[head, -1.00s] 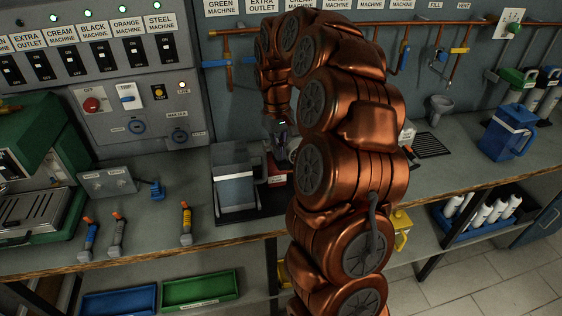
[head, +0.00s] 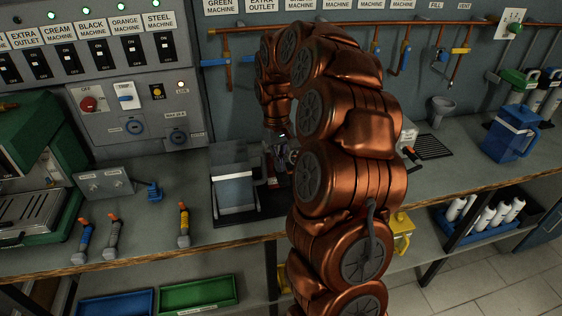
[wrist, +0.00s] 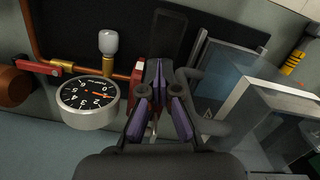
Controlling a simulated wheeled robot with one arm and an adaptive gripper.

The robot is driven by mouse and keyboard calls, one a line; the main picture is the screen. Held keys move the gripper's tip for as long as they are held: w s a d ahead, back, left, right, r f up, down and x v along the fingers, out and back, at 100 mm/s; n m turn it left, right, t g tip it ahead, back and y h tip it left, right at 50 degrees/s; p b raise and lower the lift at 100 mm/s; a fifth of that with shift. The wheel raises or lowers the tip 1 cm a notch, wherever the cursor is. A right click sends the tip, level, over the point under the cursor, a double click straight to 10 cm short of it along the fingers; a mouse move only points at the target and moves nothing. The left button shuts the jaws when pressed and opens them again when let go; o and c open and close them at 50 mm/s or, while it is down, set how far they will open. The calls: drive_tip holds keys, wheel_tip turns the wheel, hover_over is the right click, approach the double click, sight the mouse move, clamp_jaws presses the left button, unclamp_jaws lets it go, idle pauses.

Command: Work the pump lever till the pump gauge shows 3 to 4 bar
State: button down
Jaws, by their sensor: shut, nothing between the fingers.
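The round pump gauge (wrist: 88,101), white rim and black dial, sits left of my gripper in the wrist view. Its short red needle points right in the picture, but I cannot read the value surely. My gripper (wrist: 160,92), with purple finger pads, is shut and empty beside the gauge. A dark upright bar (wrist: 170,32) rises just beyond the fingers; I cannot tell whether it is the pump lever or whether they touch. In the head view my gripper (head: 280,152) is small and partly hidden by my arm, beside a grey-white boxy unit (head: 234,185).
A copper pipe with a red valve handle (wrist: 38,66) runs near the gauge. A pale bulb-topped fitting (wrist: 108,46) stands behind it. A clear-walled box (wrist: 262,105) is close on the right. Portafilter-like tools (head: 183,225) lie left on the counter; a blue jug (head: 510,135) stands right.

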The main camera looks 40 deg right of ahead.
drive_tip(key=w, duration=0.1)
drive_tip(key=w+r, duration=0.1)
drive_tip(key=w, duration=0.1)
drive_tip(key=shift+d, duration=0.15)
wheel_tip(320, 180, up, 12)
drive_tip(key=w, duration=0.1)
idle(0.8)
idle(0.8)
